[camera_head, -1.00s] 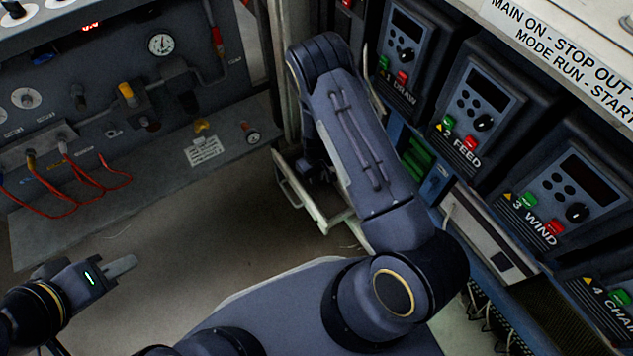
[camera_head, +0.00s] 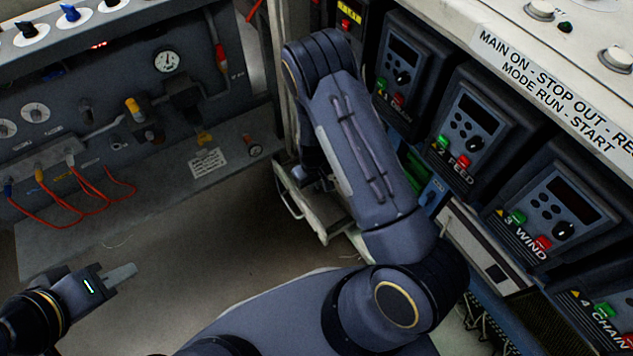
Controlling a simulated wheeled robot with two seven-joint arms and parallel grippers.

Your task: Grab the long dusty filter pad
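I cannot make out a long dusty filter pad for sure in this view. My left gripper (camera_head: 122,274) is at the lower left, above the dark floor, with no object seen at its pale fingertips. It is seen from the side, so its opening does not show. My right arm rises in the middle, bends at the top and comes down behind its own link. The dark end of it, where my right gripper (camera_head: 318,180) is, shows only in part beside a pale metal tray (camera_head: 325,222). Its fingers and anything between them are hidden.
A dark panel (camera_head: 110,95) with gauge, valves and red cables stands at the left. The floor (camera_head: 190,265) between is open.

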